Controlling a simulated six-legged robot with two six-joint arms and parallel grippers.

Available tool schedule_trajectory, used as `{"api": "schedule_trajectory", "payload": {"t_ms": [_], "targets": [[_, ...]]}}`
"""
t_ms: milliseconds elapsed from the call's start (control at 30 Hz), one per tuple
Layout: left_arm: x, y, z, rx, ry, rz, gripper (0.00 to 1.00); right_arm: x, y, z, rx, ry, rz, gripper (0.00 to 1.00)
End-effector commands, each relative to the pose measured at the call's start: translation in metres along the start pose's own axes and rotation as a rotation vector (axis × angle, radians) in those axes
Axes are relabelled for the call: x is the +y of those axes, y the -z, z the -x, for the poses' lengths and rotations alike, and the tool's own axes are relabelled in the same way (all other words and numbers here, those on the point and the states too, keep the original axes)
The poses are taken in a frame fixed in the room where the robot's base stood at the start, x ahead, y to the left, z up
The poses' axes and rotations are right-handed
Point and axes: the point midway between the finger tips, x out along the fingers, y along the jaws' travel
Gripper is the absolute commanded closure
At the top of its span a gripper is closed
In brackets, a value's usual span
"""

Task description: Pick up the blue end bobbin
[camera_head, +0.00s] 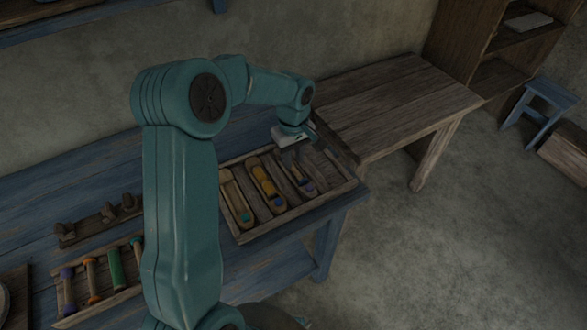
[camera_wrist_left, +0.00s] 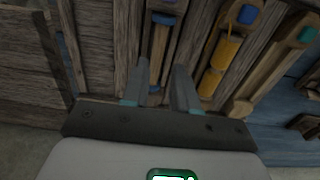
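A wooden tray (camera_head: 262,228) on the blue bench holds boat-shaped shuttles in slots. The rightmost of them in the head view carries a bobbin with a blue end (camera_head: 307,186); the blue end also shows in the left wrist view (camera_wrist_left: 163,18). My left gripper (camera_head: 299,152) reaches over the far right part of the tray, pointing down. In the left wrist view its two fingers (camera_wrist_left: 160,75) are apart, with the bobbin's slim shaft lined up between them. I see no grip on it, and the height of the fingertips above it is unclear. My right gripper is not in view.
A shuttle with yellow thread (camera_head: 265,180) and one with a teal end (camera_head: 234,196) lie left of it. A rack of coloured spools (camera_head: 114,267) sits at lower left. A bare wooden table (camera_head: 400,103) stands behind right, with a blue stool (camera_head: 541,108) beyond.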

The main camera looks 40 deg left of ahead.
Motion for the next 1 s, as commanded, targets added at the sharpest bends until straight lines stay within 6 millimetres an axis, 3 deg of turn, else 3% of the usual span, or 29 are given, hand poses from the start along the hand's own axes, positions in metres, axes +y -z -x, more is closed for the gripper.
{"api": "schedule_trajectory", "payload": {"t_ms": [200, 500, 567, 600, 1000], "targets": [[0.001, 0.001, -0.034, -0.002, 0.003, 0.001, 0.72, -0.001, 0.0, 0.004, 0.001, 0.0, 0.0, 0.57], [0.001, 0.001, -0.042, -0.003, 0.004, 0.0, 0.72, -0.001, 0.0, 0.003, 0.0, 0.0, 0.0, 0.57], [0.001, 0.001, -0.042, -0.003, 0.004, 0.0, 0.94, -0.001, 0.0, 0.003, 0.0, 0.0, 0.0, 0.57], [0.001, 0.001, -0.042, -0.004, 0.004, 0.0, 1.0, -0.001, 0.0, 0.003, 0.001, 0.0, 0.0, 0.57], [-0.001, 0.0, -0.044, -0.007, 0.009, -0.001, 1.0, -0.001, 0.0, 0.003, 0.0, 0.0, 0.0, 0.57]]}}
